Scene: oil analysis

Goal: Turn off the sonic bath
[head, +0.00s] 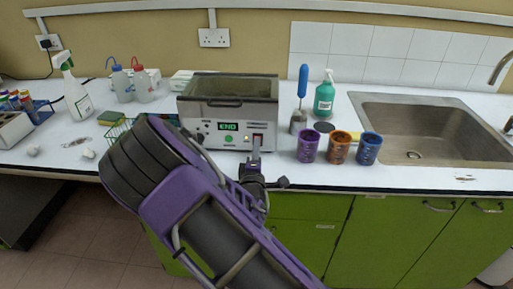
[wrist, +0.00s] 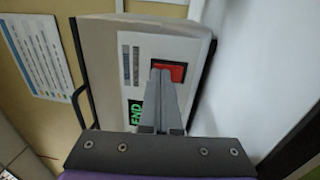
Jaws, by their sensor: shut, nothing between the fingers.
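The sonic bath (head: 228,110) is a silver-grey box with an open tank on top, standing on the white bench. Its green display reads END. A red switch (head: 257,140) is on the right of its front panel. My gripper (head: 257,147) is shut, with its tips in front of that switch. In the wrist view, the closed fingers (wrist: 163,75) reach to the red switch (wrist: 175,71) and cover part of it. I cannot tell whether they touch it. The END display (wrist: 136,119) also shows there, beside the fingers.
Purple (head: 307,146), orange (head: 339,148) and blue (head: 369,149) cups stand right of the bath, near the bench's front edge. A green wire basket (head: 118,131) is to the left, partly behind my arm.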

